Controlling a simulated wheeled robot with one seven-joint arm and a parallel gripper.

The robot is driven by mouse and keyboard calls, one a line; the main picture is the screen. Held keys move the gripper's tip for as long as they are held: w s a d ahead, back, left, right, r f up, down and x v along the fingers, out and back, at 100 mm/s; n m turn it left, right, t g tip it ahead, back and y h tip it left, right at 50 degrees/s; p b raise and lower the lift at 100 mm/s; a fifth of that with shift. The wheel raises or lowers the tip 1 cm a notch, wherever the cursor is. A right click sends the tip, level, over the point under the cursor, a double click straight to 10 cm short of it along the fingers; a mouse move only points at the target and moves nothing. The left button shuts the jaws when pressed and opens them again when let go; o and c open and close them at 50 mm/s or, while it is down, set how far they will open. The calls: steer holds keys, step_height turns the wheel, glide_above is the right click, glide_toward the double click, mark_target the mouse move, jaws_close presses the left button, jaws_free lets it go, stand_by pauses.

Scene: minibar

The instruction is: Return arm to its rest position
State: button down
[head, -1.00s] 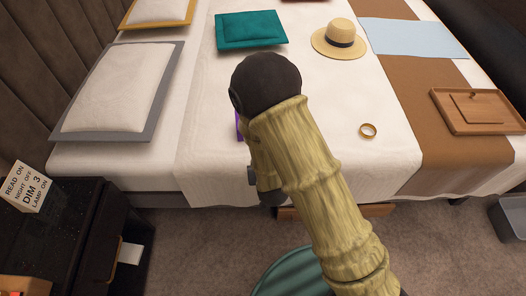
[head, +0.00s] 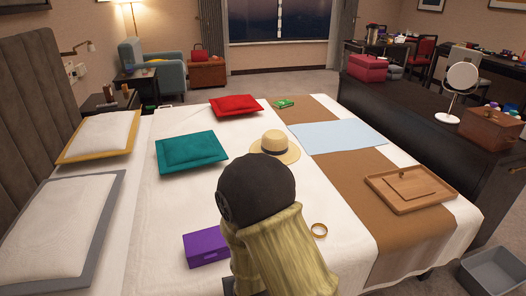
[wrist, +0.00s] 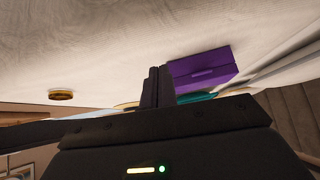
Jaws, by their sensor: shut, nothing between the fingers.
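My arm, in a pale yellow ribbed sleeve with a dark rounded joint, rises over the near side of the bed (head: 140,230) in the head view. The gripper itself is hidden there behind the arm. In the wrist view my gripper (wrist: 158,84) has its dark fingers together, with nothing held. A purple box (wrist: 203,66) shows just beyond the fingertips to the right, apart from them as far as I can tell. A gold ring (wrist: 61,95) lies on the white cover at left. In the head view the purple box (head: 206,246) is left of my arm and the ring (head: 319,230) right.
On the bed are a straw hat (head: 274,147), a teal cushion (head: 191,152), a red cushion (head: 236,106) and a wooden tray (head: 411,189). A grey bin (head: 494,272) stands on the floor at right. A dark cabinet (head: 420,125) runs along the bed's far right side.

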steer(key=s+d+r+m+g+h, duration=0.1)
steer(key=s+d+r+g, duration=0.15)
steer(key=d+r, duration=0.35)
steer(key=s+d+r+m+g+h, duration=0.1)
steer(key=s+d+r, duration=0.25)
steer(key=d, duration=0.45)
steer(key=s+d+r+m+g, duration=0.1)
steer(key=s+d+r, duration=0.2)
steer(key=d+r, duration=0.35)
step_height(320, 180, up, 25)
steer(key=d+p, duration=0.1)
steer(key=p, duration=2.6)
steer(key=shift+s+d+r, duration=0.2)
steer(key=shift+s+d, duration=0.05)
steer(key=shift+s, duration=0.1)
